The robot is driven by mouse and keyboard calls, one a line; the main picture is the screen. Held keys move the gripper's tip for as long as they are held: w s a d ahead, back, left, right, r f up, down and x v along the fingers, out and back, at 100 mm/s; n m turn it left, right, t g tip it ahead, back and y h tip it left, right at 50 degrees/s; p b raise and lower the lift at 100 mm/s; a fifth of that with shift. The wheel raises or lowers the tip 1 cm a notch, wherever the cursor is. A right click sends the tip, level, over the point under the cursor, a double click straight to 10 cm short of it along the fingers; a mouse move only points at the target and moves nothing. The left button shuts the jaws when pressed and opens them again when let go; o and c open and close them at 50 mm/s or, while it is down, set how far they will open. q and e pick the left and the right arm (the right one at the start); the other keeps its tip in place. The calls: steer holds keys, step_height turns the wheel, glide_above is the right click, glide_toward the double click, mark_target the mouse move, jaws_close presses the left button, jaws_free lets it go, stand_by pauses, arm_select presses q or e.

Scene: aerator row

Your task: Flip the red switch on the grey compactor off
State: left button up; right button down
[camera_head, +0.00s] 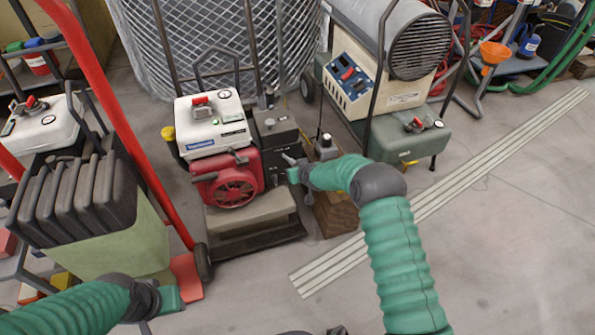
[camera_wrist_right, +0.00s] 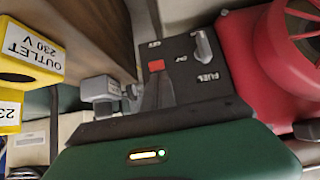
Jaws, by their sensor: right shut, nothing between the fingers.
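The grey compactor (camera_head: 250,205) stands left of centre, with a red engine, a white tank and a flat base. In the right wrist view its black panel (camera_wrist_right: 205,75) carries a small red switch (camera_wrist_right: 156,65) beside ON and OFF lettering, and a grey fuel lever (camera_wrist_right: 202,45). I cannot tell which way the switch is tipped. My right gripper (camera_head: 291,160) is shut and empty at the compactor's right side; in its wrist view the dark fingers (camera_wrist_right: 157,88) end just short of the switch or touch it. My left gripper (camera_head: 147,326) is low at left, its fingers mostly hidden.
A red hand truck (camera_head: 115,100) and black jerrycan-like stack (camera_head: 75,200) stand left. A heater (camera_head: 400,60) on a green tank stands behind right. A wooden block (camera_head: 335,215) and yellow outlet box (camera_wrist_right: 30,60) are close to my right gripper.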

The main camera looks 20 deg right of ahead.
steer(key=s+f+t+b, duration=0.1)
steer(key=t, duration=0.1)
steer(key=s+f+t+b, duration=0.1)
steer(key=f+t, duration=0.1)
steer(key=shift+s, duration=0.15)
stand_by(0.7)
steer(key=shift+r+p, duration=0.55)
steer(key=shift+r, duration=0.2)
steer(key=shift+f, duration=0.1)
